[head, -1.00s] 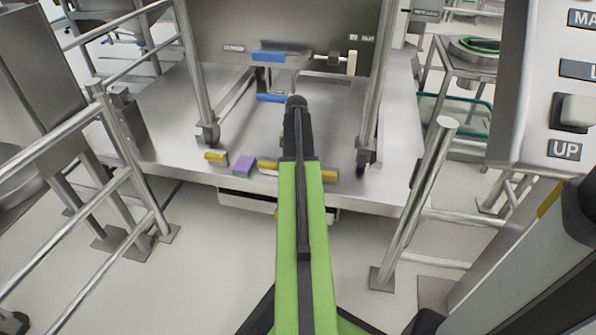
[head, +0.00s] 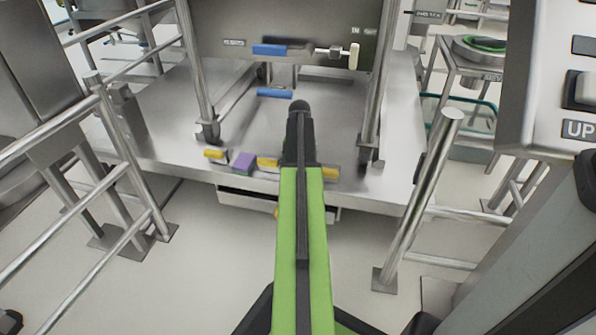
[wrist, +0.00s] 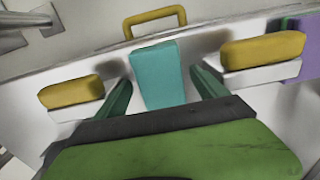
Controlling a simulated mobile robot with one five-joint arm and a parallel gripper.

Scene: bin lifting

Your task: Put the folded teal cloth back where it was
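The folded teal cloth (wrist: 157,75) is a small upright-looking block in the middle of the wrist view. My gripper (wrist: 160,77) has its two dark green fingers on either side of it. The fingers stand apart, with a narrow gap at the left and a wider one at the right, so the cloth does not look clamped. In the head view my green arm covers the gripper and the cloth. A yellow-topped white block (wrist: 70,92) is left of the cloth, and another (wrist: 262,52) is to its right.
A purple block (head: 243,163) and yellow blocks (head: 215,154) line the front edge of the metal platform (head: 120,135). A yellow handle (wrist: 155,20) shows beyond the cloth. Posts and rails (head: 425,190) flank the platform. Blue bars (head: 275,93) sit farther back.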

